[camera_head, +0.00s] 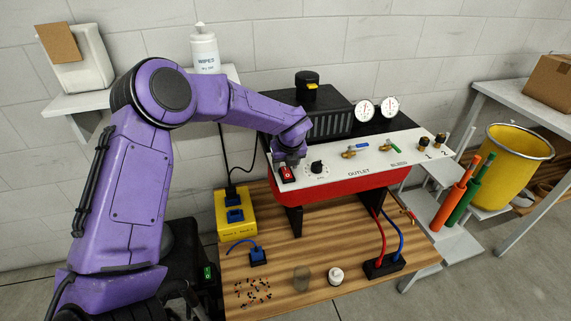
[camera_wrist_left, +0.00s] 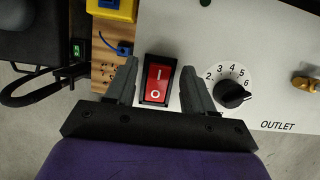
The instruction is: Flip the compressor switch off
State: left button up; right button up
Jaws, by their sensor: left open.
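The compressor switch (camera_head: 287,174) is a red rocker in a black frame at the left end of the white control panel (camera_head: 325,171). In the left wrist view the switch (camera_wrist_left: 157,83) shows an I mark at the top and an O mark at the bottom. I cannot tell for sure which half is pressed in. My left gripper (camera_head: 289,160) is just above and behind the switch in the head view. In the left wrist view its fingers (camera_wrist_left: 159,78) are spread, one on each side of the switch, with nothing held. Contact cannot be told. My right gripper is not in view.
A black numbered knob (camera_head: 317,167) is close to the right of the switch. Brass valves (camera_head: 350,152) and two gauges (camera_head: 378,108) are farther right. A yellow box (camera_head: 235,212) with blue plugs stands at the left on the wooden table (camera_head: 330,257). A white bottle (camera_head: 205,50) is behind my arm.

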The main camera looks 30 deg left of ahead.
pick_arm(q)
jog(key=b+v, duration=0.1)
jog(key=v, duration=0.9)
jog(key=shift+r+b, duration=0.15)
jog(key=shift+b, duration=0.2)
jog(key=shift+s+d, duration=0.1)
jog(key=shift+s, duration=0.05)
